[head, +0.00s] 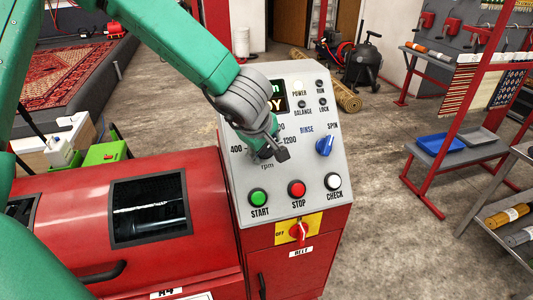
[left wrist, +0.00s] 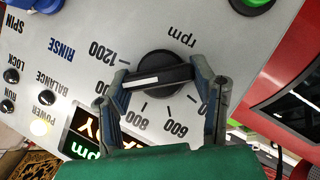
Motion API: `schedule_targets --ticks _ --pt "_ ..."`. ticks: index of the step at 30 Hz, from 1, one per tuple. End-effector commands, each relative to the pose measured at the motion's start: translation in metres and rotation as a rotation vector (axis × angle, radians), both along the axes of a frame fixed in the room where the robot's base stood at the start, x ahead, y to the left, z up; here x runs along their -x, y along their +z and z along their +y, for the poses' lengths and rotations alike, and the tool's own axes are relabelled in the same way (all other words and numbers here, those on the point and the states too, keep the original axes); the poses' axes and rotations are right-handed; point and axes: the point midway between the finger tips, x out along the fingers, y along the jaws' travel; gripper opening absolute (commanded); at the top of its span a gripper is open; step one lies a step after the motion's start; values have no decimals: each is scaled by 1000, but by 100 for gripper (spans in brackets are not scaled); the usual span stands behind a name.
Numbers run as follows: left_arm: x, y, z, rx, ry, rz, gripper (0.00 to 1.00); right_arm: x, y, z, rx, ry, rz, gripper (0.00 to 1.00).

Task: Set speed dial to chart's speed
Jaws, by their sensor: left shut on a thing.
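The speed dial (left wrist: 158,78) is a black round knob with a raised bar and a white pointer line, ringed by rpm marks. My left gripper (left wrist: 162,84) is shut on it, one finger at each end of the bar; fingers hide some numbers. 600, 800 and 1200 are readable in the left wrist view. The white line points to the picture's left, near the 1200 tick, on the side toward the lower numbers. In the head view my left gripper (head: 266,152) covers most of the dial. The display (left wrist: 95,138) is partly hidden. No chart is identifiable. My right gripper is out of view.
The grey control panel (head: 235,190) also holds a blue rinse/spin selector (head: 325,146), start (head: 258,197), stop (head: 297,188) and check (head: 333,181) buttons. Below is a red switch (head: 298,232) on a yellow plate. The red machine body (head: 60,215) lies left of the panel.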

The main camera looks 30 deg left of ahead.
Motion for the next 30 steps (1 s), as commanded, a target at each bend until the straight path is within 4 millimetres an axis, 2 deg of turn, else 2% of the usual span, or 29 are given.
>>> schedule_targets --ticks 1,9,27,28,29,30 --pt "-2 -1 2 10 21 -24 22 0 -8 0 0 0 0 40" --pt "-1 0 2 69 101 -93 22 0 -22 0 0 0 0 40" --pt "-1 1 3 89 128 -116 22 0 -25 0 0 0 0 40" --pt "-1 1 3 89 128 -116 61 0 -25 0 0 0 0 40" --pt "-1 1 3 90 128 -116 72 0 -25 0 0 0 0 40" --pt "-1 1 2 89 127 -115 72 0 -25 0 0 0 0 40"
